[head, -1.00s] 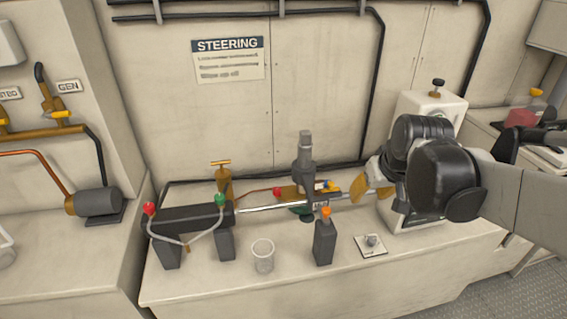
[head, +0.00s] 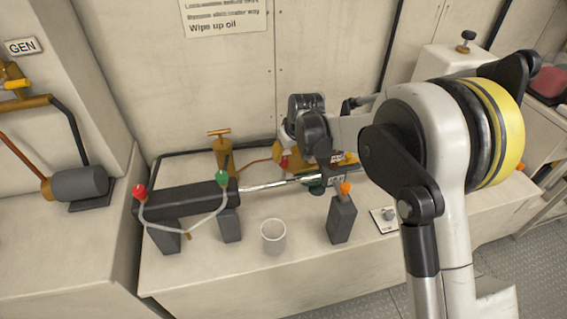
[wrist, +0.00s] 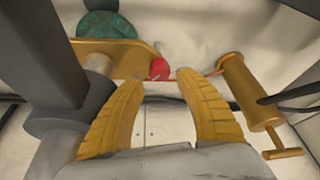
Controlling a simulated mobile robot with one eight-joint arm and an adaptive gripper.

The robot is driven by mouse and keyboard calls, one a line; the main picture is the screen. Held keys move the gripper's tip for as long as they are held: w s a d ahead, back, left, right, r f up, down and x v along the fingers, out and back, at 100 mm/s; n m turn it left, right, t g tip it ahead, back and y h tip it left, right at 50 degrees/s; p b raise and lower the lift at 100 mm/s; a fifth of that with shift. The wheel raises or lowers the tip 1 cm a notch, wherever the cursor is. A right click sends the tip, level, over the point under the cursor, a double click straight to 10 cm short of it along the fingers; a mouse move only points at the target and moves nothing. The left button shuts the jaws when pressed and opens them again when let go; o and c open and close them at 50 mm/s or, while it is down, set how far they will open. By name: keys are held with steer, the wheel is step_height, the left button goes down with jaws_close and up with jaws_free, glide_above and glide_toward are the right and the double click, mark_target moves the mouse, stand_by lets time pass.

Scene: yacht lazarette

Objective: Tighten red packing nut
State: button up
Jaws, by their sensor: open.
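The red nut (wrist: 158,69) shows in the wrist view as a small red round piece at the end of a brass-coloured block (wrist: 115,50). My gripper (wrist: 157,78) is open, its two ridged yellow fingers apart, with the red nut seen beyond and between the fingertips. I cannot tell how far off it is in depth, and nothing is held. In the head view a bit of red (head: 284,162) shows beside the yellow fingers, behind the steering cylinder's rod; my wrist and arm hide much of that spot.
A dark post (wrist: 50,55) stands close on the left in the wrist view, a brass pump-like cylinder (wrist: 247,90) on the right. On the bench are a dark cylinder (head: 180,200) with red and green caps, a clear cup (head: 273,236) and a dark orange-topped bottle (head: 341,218).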

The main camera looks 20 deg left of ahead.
mark_target(284, 160)
steer(key=b+x, duration=0.1)
steer(key=x, duration=0.3)
steer(key=shift+w+a+f, duration=0.1)
steer(key=shift+f, duration=0.2)
steer(key=c, duration=0.9)
